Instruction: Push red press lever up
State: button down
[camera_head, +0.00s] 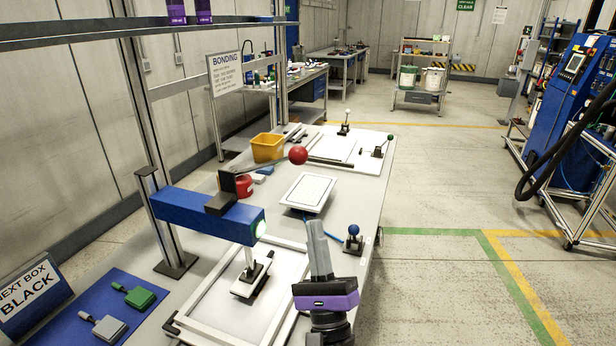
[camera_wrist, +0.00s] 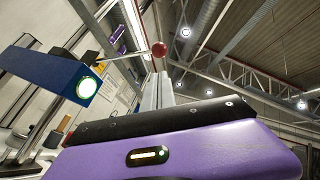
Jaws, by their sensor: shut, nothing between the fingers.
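The red press lever is a thin rod ending in a red ball (camera_head: 298,155). It runs from the dark pivot on top of the blue press (camera_head: 205,212), rising slightly to the right. My gripper (camera_head: 316,223) points up, with its grey fingers together and empty. In the head view its tips are below and slightly right of the ball, with a visible gap. In the wrist view the ball (camera_wrist: 158,50) appears just beyond the fingertips (camera_wrist: 157,78). The press (camera_wrist: 45,72) with its green-lit ring is at left there. The purple gripper body hides the lower wrist view.
A white frame (camera_head: 190,332) lies under the press on the table. A white panel (camera_head: 309,192), a blue-knobbed clamp (camera_head: 353,238) and a yellow bin (camera_head: 267,147) stand nearby. A post and shelf (camera_head: 130,28) rise at left.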

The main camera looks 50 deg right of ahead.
jog(key=shift+m, duration=0.4)
jog(key=shift+r, duration=0.15)
jog(key=p+x, duration=0.4)
jog(key=x, duration=0.5)
jog(key=shift+w+d+r, duration=0.2)
jog(key=shift+r, duration=0.1)
